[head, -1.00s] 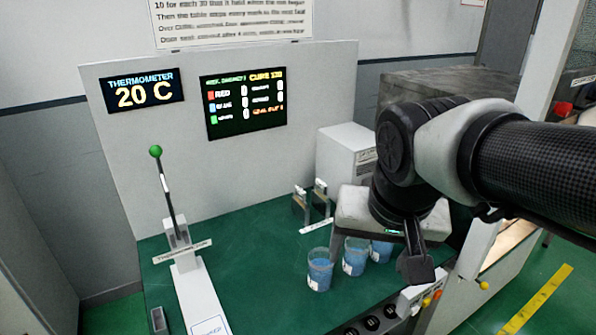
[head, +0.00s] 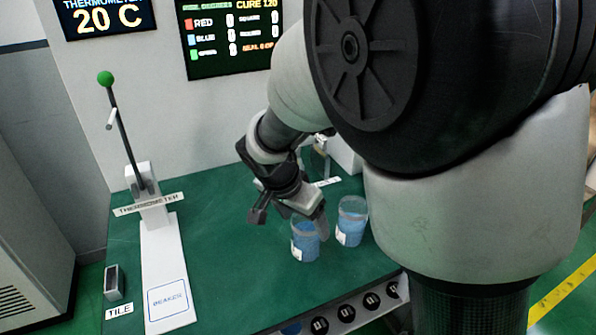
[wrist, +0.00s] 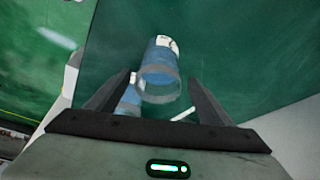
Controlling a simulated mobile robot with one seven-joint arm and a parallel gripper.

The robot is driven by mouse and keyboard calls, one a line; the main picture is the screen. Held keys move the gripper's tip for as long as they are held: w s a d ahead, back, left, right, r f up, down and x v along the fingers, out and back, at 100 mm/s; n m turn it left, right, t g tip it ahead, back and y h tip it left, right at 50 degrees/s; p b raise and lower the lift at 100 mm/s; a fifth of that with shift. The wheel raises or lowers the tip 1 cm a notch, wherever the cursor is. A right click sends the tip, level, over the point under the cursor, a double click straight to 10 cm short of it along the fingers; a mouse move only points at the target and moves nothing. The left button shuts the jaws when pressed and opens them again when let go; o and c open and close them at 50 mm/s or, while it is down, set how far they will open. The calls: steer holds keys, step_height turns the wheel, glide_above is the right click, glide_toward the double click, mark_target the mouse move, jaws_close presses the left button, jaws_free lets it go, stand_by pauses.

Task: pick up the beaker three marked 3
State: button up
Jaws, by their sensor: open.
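A second beaker (wrist: 128,101) is partly hidden by the left finger.
A thermometer stand (head: 150,200) with a green-knobbed lever and a white base marked for a beaker stands at the left. A small tile holder (head: 114,282) is near it. Numbered round slots (head: 345,313) line the front edge. Green table between stand and beakers is clear.

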steer(key=x, duration=0.6)
steer(key=b+x, duration=0.1)
steer(key=x, duration=0.1)
steer(key=shift+s+f, duration=0.2)
steer(key=shift+s, duration=0.05)
steer(key=c, duration=1.3)
steer(key=shift+c, duration=0.6)
steer(key=shift+r, duration=0.15)
